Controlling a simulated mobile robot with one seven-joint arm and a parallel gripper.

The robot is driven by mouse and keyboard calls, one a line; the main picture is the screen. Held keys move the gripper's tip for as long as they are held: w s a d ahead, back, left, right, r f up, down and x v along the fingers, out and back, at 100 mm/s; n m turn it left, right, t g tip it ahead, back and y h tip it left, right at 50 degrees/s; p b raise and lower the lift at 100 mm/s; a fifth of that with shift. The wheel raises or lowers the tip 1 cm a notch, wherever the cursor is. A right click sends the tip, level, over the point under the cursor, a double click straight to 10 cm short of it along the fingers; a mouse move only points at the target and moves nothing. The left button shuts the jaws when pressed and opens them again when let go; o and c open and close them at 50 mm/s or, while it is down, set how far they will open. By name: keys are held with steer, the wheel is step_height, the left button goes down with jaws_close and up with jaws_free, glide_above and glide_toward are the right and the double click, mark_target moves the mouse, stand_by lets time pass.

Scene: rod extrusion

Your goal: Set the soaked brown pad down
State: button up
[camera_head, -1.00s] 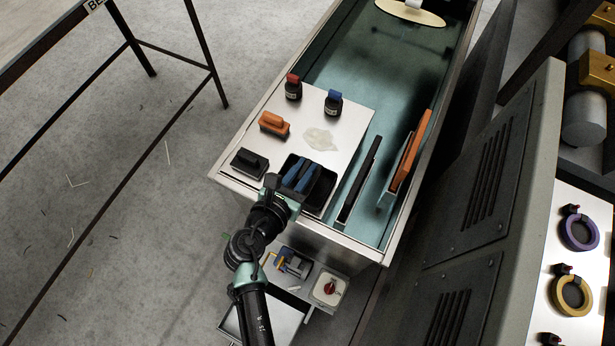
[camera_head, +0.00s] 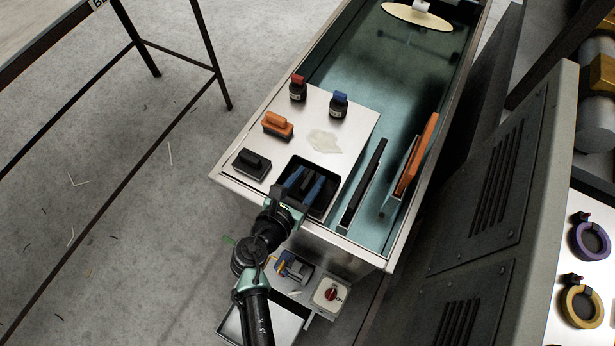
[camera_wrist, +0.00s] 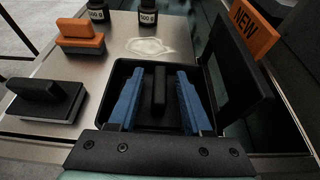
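A dark pad with an upright handle (camera_wrist: 159,90) sits in the black tray (camera_wrist: 208,75) at the near end of the bench; it looks nearly black, and brown cannot be made out. My gripper (camera_wrist: 159,98) has its two blue fingers down in the tray, one on each side of the handle. A gap shows between the handle and each finger, so the gripper is open. In the head view my gripper (camera_head: 304,182) covers most of the pad, and the tray's rim (camera_head: 322,164) shows around the fingers. The pad's underside is hidden.
A black-handled block (camera_head: 252,164) and an orange block (camera_head: 278,125) stand left of the tray. A red-capped bottle (camera_head: 298,90), a blue-capped bottle (camera_head: 338,104) and a pale puddle (camera_head: 324,141) lie beyond. Upright dark and orange boards (camera_head: 417,155) stand to the right.

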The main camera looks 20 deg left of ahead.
steer(key=shift+r, duration=0.2)
steer(key=p+v, duration=0.1)
steer(key=v, duration=1.1)
steer(key=shift+p, duration=0.3)
